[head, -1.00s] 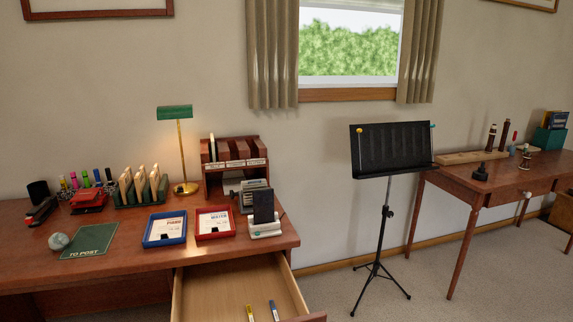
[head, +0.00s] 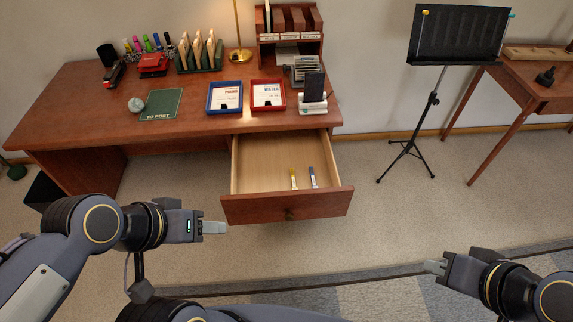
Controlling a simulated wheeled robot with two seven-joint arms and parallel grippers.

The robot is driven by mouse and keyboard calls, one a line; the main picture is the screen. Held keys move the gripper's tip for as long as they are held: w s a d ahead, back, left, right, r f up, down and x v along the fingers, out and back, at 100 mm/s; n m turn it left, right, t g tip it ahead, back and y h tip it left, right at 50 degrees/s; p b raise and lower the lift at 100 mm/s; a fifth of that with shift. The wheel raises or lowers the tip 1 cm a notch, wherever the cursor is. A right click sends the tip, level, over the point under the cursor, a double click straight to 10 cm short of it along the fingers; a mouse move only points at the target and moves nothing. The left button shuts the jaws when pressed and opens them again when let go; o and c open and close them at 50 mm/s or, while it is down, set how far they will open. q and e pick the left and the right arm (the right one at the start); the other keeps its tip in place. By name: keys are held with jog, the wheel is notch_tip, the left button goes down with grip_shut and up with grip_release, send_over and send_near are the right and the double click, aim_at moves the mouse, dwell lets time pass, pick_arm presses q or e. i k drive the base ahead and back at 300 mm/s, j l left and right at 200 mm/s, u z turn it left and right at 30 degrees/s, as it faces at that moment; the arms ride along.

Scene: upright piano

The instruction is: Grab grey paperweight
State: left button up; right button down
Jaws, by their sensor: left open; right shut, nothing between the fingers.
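The grey paperweight (head: 136,105) is a small round ball on the desk (head: 80,100), at the left edge of the green "TO POST" mat (head: 163,102). My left gripper (head: 222,228) is open and empty. It shows in front of the desk, below and to the right of the paperweight in the picture and apart from it. My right gripper (head: 430,267) is shut and empty, over the floor at the lower right, far from the paperweight.
The desk drawer (head: 285,207) is pulled out, with a yellow and a blue item inside. A blue tray (head: 224,111), a red tray (head: 284,108) and a phone on a stand (head: 313,92) stand along the desk. A music stand (head: 435,97) is to the right.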

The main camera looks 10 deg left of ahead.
aim_at(135, 105)
jog(key=u, duration=1.5)
jog(key=i+j+z, duration=0.15)
jog(key=i+j, duration=0.5)
jog(key=i, duration=0.15)
jog(key=i+j+z, duration=0.2)
jog(key=i+j, duration=0.55)
jog(key=i+j+z, duration=0.15)
jog(key=i+j, duration=0.55)
jog(key=j, duration=0.15)
